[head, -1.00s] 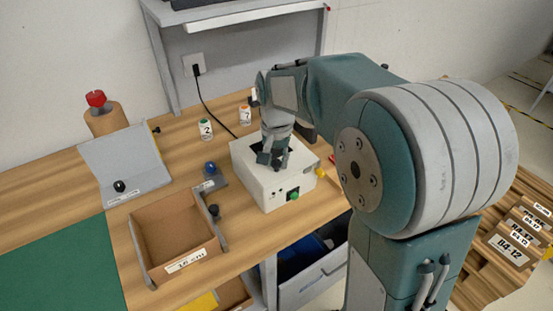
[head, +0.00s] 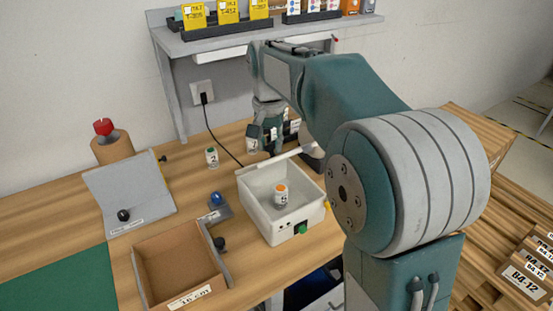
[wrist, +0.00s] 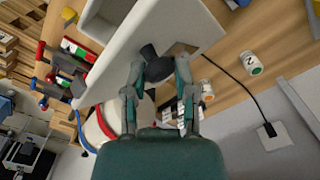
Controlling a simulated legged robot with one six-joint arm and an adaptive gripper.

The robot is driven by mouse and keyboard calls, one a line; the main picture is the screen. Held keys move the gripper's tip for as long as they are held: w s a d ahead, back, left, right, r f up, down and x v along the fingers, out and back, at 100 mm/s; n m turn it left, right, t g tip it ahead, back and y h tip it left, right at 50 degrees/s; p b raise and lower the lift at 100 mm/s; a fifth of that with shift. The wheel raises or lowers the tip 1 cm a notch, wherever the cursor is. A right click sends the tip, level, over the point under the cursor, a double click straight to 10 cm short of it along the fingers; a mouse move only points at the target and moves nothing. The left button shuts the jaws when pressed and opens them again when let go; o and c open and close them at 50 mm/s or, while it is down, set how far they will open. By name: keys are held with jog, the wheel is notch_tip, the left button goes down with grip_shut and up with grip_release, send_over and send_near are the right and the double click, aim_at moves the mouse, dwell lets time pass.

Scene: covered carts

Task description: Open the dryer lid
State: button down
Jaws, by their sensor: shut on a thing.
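The dryer is a white box (head: 300,238) on the wooden table, with a green button on its front. Its lid (head: 296,153) is swung up at the back, seen nearly edge-on, and the inside is exposed. A bottle with an orange cap (head: 281,198) stands inside. My gripper (head: 264,142) is behind the raised lid. In the wrist view, its fingers (wrist: 158,88) close around the dark lid knob (wrist: 156,66) on the pale lid (wrist: 125,50). The head view hides the knob.
Bottle 2 (head: 211,157) stands left of the dryer, near the black cord (head: 222,145). An open brown bin (head: 180,262) and a blue-knobbed bracket (head: 217,203) are at the left. A shelf (head: 215,38) stands behind.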

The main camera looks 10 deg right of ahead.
jog(key=w+a+r, duration=0.1)
jog(key=w+a, duration=0.1)
jog(key=w, duration=0.4)
jog(key=w+a, duration=0.3)
jog(key=w, duration=0.4)
jog(key=shift+w+r, duration=0.3)
jog(key=shift+r, duration=0.1)
jog(key=shift+c, duration=2.1)
grip_release()
jog(key=shift+r, duration=0.1)
jog(key=shift+a, duration=0.15)
